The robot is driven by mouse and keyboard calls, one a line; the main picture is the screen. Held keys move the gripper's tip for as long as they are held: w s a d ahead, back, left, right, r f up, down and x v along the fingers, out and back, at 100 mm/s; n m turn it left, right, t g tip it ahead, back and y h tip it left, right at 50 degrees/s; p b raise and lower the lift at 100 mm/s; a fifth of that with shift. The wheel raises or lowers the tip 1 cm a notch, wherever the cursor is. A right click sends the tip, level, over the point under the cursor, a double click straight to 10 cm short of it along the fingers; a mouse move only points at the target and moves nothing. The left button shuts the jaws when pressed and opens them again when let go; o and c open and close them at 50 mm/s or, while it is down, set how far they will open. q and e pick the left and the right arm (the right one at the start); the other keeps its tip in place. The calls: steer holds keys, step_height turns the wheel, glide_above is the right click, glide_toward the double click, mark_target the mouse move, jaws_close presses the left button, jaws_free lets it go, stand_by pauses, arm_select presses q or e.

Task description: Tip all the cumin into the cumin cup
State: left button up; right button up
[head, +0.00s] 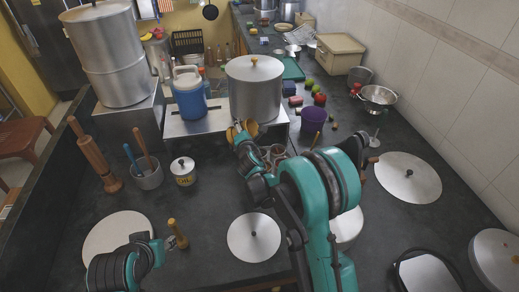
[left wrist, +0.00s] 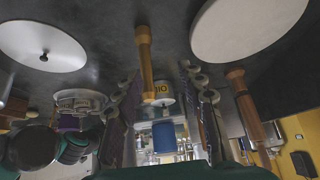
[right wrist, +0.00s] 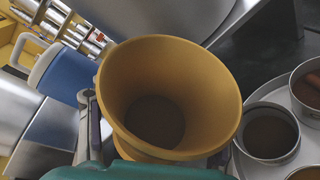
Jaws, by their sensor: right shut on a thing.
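My right gripper (right wrist: 155,145) is shut on a flared yellow cup (right wrist: 215,75), one finger on each side. A dark brown patch lies at the bottom inside it; I cannot tell whether it is spice or shade. In the head view the yellow cup (head: 236,134) is partly hidden by my right arm, left of several small steel cups (head: 277,153). In the right wrist view a steel cup with brown contents (right wrist: 268,135) stands on a round pale tray (right wrist: 242,165). I cannot tell which is the cumin cup. My left gripper (head: 158,246) is open and empty; its fingers show apart in the left wrist view (left wrist: 165,90).
A large lidded pot (head: 254,95) and a blue jug (head: 189,95) stand on a steel stand behind. A lidded labelled canister (head: 183,171), a wooden pestle (head: 178,235) and flat round lids (head: 254,240) lie around. A purple bucket (head: 313,120) stands right of the cups.

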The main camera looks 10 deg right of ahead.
stand_by(0.6)
steer(key=shift+b, duration=0.35)
steer(key=shift+m, duration=0.3)
steer(key=shift+d+m+t+b, duration=0.1)
steer(key=shift+m+t+b, duration=0.2)
steer(key=shift+b, duration=0.05)
stand_by(0.6)
steer(key=shift+m+b, duration=0.3)
steer(key=shift+b, duration=0.05)
steer(key=shift+f, duration=0.1)
stand_by(0.4)
steer(key=shift+d+f+m+t+y+b, duration=0.1)
steer(key=shift+m+t+y+b, duration=0.2)
steer(key=shift+y+b, duration=0.1)
